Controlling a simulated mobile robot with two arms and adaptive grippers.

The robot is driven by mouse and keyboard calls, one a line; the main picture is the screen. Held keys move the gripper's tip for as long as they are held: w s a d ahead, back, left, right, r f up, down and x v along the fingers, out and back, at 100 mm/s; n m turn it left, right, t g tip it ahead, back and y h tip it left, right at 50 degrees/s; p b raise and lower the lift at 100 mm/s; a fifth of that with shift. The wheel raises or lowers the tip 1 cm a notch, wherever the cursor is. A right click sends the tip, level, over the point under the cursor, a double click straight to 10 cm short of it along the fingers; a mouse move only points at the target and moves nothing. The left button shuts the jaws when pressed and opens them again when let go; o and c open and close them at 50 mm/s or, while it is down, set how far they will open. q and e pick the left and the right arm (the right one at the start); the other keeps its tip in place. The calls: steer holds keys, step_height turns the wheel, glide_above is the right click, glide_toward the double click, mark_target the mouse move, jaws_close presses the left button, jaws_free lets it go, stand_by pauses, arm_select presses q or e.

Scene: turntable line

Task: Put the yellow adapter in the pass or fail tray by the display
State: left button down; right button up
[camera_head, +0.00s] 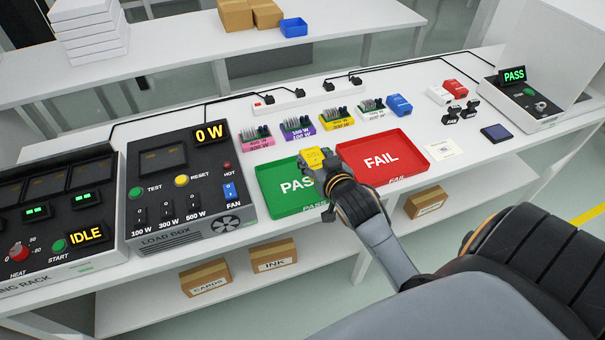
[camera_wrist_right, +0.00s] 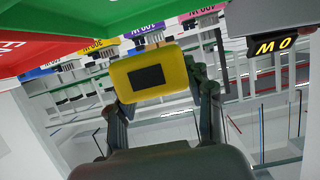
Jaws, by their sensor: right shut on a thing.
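The yellow adapter (camera_head: 315,157) is held in my right gripper (camera_head: 322,168), over the right part of the green PASS tray (camera_head: 268,205). In the right wrist view the adapter (camera_wrist_right: 123,88) sits between both fingers, with a dark square on its face. The gripper hides part of the PASS lettering; I cannot tell the exact height above the tray. The red FAIL tray (camera_head: 405,165) is empty, just right of the gripper. A small display (camera_head: 513,76) at the right reads PASS in green. My left gripper is not in view.
The load box (camera_head: 160,215) left of the PASS tray reads 0 W. Several coloured wattage blocks (camera_head: 257,143) stand behind the trays. Two black stamps (camera_head: 453,115), a paper card (camera_head: 443,149) and a dark blue pad (camera_head: 497,133) lie right of the FAIL tray.

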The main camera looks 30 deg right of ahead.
mark_target(303, 184)
steer(key=f, duration=0.1)
steer(key=w+a+f, duration=0.2)
steer(key=shift+f, duration=0.1)
steer(key=shift+a+f, duration=0.1)
steer(key=shift+f, duration=1.6)
steer(key=o, duration=1.3)
steer(key=shift+f, duration=0.15)
steer(key=shift+o, duration=0.2)
steer(key=v, duration=1.2)
